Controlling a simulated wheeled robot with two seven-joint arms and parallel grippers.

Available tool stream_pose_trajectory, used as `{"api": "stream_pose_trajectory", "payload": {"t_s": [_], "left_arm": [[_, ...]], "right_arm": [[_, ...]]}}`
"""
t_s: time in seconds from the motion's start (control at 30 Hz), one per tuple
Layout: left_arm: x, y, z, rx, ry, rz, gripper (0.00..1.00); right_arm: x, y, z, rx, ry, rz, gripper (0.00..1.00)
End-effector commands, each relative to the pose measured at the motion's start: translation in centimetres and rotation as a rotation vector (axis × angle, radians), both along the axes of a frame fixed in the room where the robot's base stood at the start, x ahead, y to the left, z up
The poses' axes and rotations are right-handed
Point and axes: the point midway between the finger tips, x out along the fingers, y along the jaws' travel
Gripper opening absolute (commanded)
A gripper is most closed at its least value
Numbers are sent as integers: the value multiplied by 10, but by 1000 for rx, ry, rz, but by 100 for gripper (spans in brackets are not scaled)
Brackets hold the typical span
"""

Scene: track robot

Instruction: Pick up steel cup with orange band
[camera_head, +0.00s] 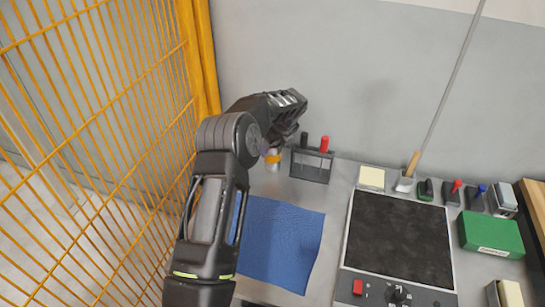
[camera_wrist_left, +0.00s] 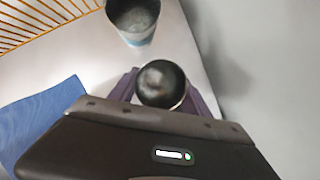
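A cup with an orange band (camera_head: 272,158) stands on the bench near the back wall, partly hidden by my left arm. My left gripper (camera_head: 268,149) is low beside and over it, mostly hidden by my own arm. In the left wrist view, a round steel cup with a dark inside (camera_wrist_left: 162,84), seemingly this one, sits between the purple fingers of my left gripper (camera_wrist_left: 164,92). Its band does not show there. I cannot tell whether the fingers press on it. A second steel cup (camera_wrist_left: 135,18) stands apart, above it in that view. My right gripper is out of view.
A yellow wire fence (camera_head: 110,120) stands at left, a grey wall behind. A small rack with black and red handles (camera_head: 311,165) is just right of the cup. A blue cloth (camera_head: 282,240) lies in front. A dark-topped plate (camera_head: 400,238) and a green box (camera_head: 491,234) are at right.

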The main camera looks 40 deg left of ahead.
Motion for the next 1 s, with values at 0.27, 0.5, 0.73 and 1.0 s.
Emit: {"api": "stream_pose_trajectory", "payload": {"t_s": [0.27,0.5,0.73,1.0], "left_arm": [[0,0,0,0,0,0,32],[0,0,0,0,0,0,15],[0,0,2,0,-1,0,15],[1,1,33,2,-4,1,15]], "right_arm": [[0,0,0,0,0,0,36],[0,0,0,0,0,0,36],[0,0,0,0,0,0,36],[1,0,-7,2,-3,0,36]]}}
